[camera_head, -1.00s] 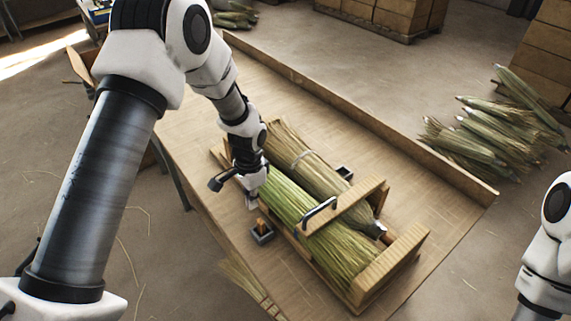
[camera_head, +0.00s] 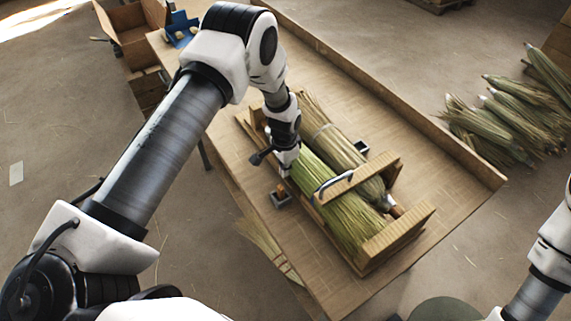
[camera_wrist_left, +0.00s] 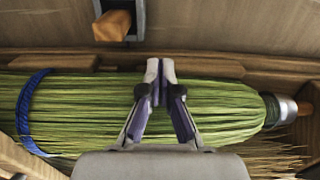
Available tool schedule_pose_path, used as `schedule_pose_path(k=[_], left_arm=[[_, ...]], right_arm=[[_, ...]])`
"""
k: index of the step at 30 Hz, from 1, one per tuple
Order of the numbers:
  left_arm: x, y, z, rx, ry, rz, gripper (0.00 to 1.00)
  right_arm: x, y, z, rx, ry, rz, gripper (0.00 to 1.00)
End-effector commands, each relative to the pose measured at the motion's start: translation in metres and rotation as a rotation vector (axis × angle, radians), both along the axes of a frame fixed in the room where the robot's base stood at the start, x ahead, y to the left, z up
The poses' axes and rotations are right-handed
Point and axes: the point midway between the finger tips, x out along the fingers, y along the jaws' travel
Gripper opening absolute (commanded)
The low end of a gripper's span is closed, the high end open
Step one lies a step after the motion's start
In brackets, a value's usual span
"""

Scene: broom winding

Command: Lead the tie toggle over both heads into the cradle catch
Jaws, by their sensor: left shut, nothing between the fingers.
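A green broom head (camera_head: 345,210) and a tan broom head (camera_head: 345,158) lie side by side in a wooden cradle (camera_head: 402,235). The green head also shows in the left wrist view (camera_wrist_left: 80,105), with a blue band (camera_wrist_left: 27,110) across it. An orange-brown wooden piece (camera_wrist_left: 112,25), apparently the toggle, sits in a dark metal bracket (camera_head: 281,200) beside the cradle. A second dark bracket (camera_head: 361,147) stands on the far side; I cannot tell which is the catch. My left gripper (camera_wrist_left: 160,68) is shut and empty above the green head. My right gripper is out of view.
The table (camera_head: 440,180) has a raised far edge (camera_head: 400,120) and is clear beyond the cradle. A small hand broom (camera_head: 268,248) lies at the near edge. A blue holder (camera_head: 180,28) stands at the far left.

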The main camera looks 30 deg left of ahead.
Motion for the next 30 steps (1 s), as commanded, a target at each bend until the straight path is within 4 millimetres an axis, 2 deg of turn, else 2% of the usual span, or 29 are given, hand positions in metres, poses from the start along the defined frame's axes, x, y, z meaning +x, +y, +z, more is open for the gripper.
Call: schedule_pose_path(k=[10,15,18,30], left_arm=[[0.003,-0.002,-0.001,0.000,0.000,0.000,0.00],[0.020,-0.011,-0.008,0.001,-0.003,-0.001,0.00],[0.029,-0.017,-0.004,0.000,-0.002,-0.001,0.00],[0.028,-0.017,0.000,-0.001,0.001,0.000,0.00]], right_arm=[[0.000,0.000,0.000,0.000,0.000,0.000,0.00],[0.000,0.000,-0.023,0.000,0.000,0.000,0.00],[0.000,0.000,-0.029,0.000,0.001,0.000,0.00],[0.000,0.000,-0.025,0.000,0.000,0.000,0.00]])
